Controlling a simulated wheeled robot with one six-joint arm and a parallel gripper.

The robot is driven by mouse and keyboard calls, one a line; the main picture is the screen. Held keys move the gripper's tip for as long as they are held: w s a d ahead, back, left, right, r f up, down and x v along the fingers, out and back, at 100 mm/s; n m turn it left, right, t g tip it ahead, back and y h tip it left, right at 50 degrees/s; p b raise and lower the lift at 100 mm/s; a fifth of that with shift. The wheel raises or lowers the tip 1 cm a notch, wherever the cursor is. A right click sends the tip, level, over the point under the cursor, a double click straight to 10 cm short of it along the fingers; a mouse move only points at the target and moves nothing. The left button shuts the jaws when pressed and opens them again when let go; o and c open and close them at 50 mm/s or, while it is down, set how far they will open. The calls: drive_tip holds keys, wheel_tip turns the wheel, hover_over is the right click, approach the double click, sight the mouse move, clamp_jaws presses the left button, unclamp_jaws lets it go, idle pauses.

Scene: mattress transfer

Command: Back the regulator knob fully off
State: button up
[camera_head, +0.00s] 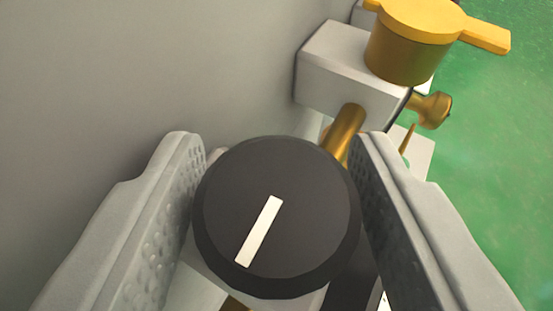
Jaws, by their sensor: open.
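The regulator knob (305,225) is a round black cap with a white pointer line on its top face. The line slants from lower left to upper right. My gripper (276,150) is open, with one grey finger on each side of the knob. The left finger's dimpled pad is close to the knob's left edge, and the right finger is close to its right edge. I cannot tell whether either finger touches it. The regulator body under the knob is mostly hidden.
A grey block valve (340,75) with a yellow lever handle (415,40) stands beyond the knob, joined by a brass pipe (345,132). A brass fitting (431,107) sticks out to its right. A plain grey wall (150,70) fills the left. Green floor (500,150) shows at right.

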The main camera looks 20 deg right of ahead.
drive_tip(key=c, duration=0.7)
drive_tip(key=shift+d+n+y, duration=0.1)
drive_tip(key=shift+n+y, duration=0.2)
drive_tip(key=shift+y, duration=0.1)
drive_tip(key=n+t+y, duration=0.1)
drive_tip(key=n+y, duration=0.2)
drive_tip(key=y, duration=0.1)
drive_tip(key=shift+n, duration=0.4)
drive_tip(key=n+g+y, duration=0.1)
drive_tip(key=n+y, duration=0.3)
drive_tip(key=y, duration=0.1)
drive_tip(key=shift+n+y, duration=0.4)
drive_tip(key=n+g+y, duration=0.3)
drive_tip(key=n+y, duration=0.1)
drive_tip(key=shift+n+g+y, duration=1.2)
drive_tip(key=shift+n+g, duration=0.6)
drive_tip(key=shift+n, duration=0.1)
